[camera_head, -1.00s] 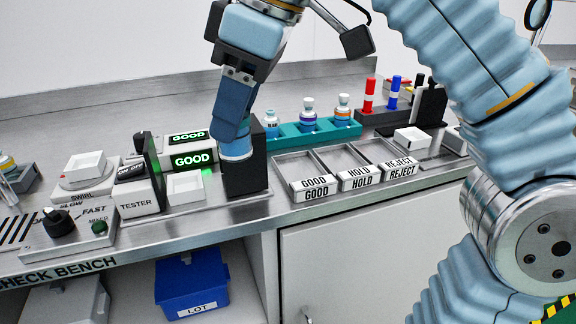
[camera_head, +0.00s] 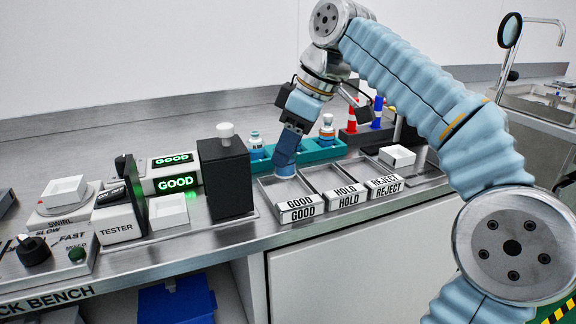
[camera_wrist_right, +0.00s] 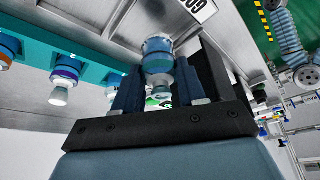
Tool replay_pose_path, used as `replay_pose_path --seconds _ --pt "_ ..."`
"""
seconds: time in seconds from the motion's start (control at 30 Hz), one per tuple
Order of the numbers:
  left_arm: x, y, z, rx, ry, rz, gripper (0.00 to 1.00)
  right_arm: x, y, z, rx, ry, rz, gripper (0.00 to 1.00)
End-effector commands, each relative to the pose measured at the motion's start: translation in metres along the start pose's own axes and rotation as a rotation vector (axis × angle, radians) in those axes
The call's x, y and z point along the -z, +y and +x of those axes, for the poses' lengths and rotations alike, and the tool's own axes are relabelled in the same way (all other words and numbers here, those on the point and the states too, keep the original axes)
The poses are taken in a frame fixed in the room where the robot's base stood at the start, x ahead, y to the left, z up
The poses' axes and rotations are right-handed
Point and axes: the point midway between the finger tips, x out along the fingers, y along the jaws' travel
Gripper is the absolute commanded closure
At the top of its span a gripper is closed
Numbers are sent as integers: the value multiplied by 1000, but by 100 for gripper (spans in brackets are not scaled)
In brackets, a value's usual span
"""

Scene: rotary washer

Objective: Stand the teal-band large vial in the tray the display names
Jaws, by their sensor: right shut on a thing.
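The display (camera_head: 175,183) reads GOOD in green. My right gripper (camera_head: 285,165) is over the tray labelled GOOD (camera_head: 300,213), at its back left. It is shut on the large vial (camera_wrist_right: 158,55), which shows between the fingers in the right wrist view, its blue-teal end toward the tray and its pale cap toward the palm. In the head view the fingers hide most of the vial; only its pale blue end (camera_head: 285,171) shows. I cannot tell whether it touches the tray floor. My left gripper is out of view.
HOLD (camera_head: 345,197) and REJECT (camera_head: 383,186) trays adjoin on the right. A teal rack (camera_head: 325,151) with other vials stands close behind. The black tester block (camera_head: 226,180) with a white knob on top is to the left.

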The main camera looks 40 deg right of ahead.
Motion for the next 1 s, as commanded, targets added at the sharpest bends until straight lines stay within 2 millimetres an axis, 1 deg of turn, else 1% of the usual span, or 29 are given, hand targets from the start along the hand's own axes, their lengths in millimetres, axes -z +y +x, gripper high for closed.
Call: replay_pose_path --seconds 0.07,0.13,0.23,0.3,0.53,0.67,0.7,0.83,1.0 --pt "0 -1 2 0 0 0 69 -2 7 9 0 -2 3 90" --pt "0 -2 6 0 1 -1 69 -8 7 22 1 -2 0 90" --pt "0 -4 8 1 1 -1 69 -12 7 34 1 -1 0 90" --pt "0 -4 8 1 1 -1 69 -14 7 37 0 -1 0 90" --pt "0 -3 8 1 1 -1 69 -13 7 37 0 0 1 90" --pt "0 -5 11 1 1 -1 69 -15 7 41 0 0 1 90" --pt "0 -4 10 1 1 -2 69 -15 7 40 -1 0 1 55" --pt "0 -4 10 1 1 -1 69 -14 7 40 0 -1 1 35" --pt "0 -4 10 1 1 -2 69 -14 7 40 0 -1 1 34"
